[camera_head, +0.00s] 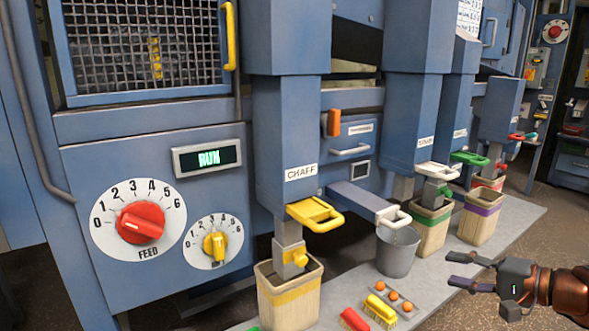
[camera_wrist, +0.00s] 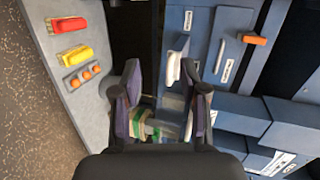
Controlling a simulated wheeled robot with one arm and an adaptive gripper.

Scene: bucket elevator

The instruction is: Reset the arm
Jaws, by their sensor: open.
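My gripper (camera_head: 474,271) is at the lower right in the head view, above the grey platform's front side, with its two dark fingers apart and nothing between them. My arm reaches in from the right edge. In the wrist view, my gripper (camera_wrist: 165,105) shows with its fingers spread wide. The fingers and gripper body hide part of the scene there.
Blue machine with red feed dial (camera_head: 141,222), yellow dial (camera_head: 215,246) and display reading RUN (camera_head: 207,159). A chaff chute has a yellow handle (camera_head: 316,214).

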